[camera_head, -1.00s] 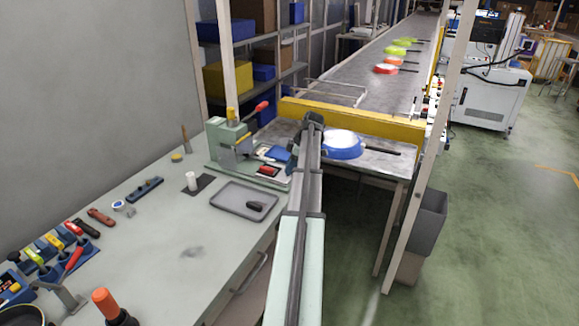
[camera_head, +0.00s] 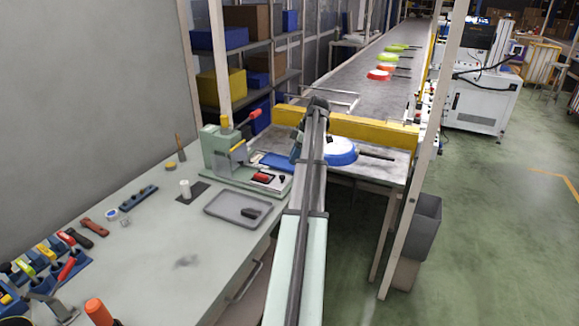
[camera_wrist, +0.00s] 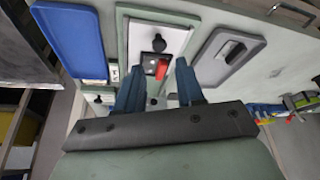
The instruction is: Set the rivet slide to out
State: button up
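A green press fixture (camera_head: 215,148) stands at the far right end of the bench. On its base is a small black block with a red tab (camera_head: 262,177), which looks like the rivet slide; in the wrist view the red tab (camera_wrist: 161,70) shows beside a light plate with a black knob (camera_wrist: 158,44). I cannot tell the slide's in or out position. My gripper (camera_wrist: 160,67) is open, its two blue fingers apart with the red tab in view between their tips. Contact cannot be seen.
A grey tray (camera_head: 215,210) with a black item lies in front of the fixture. A blue tray (camera_wrist: 70,40) is beside the fixture. A blue-rimmed pan (camera_head: 343,157) sits by the yellow barrier (camera_head: 375,131). Tools lie along the left bench.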

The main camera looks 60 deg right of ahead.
jog(key=shift+v, duration=2.55)
jog(key=shift+f, duration=0.1)
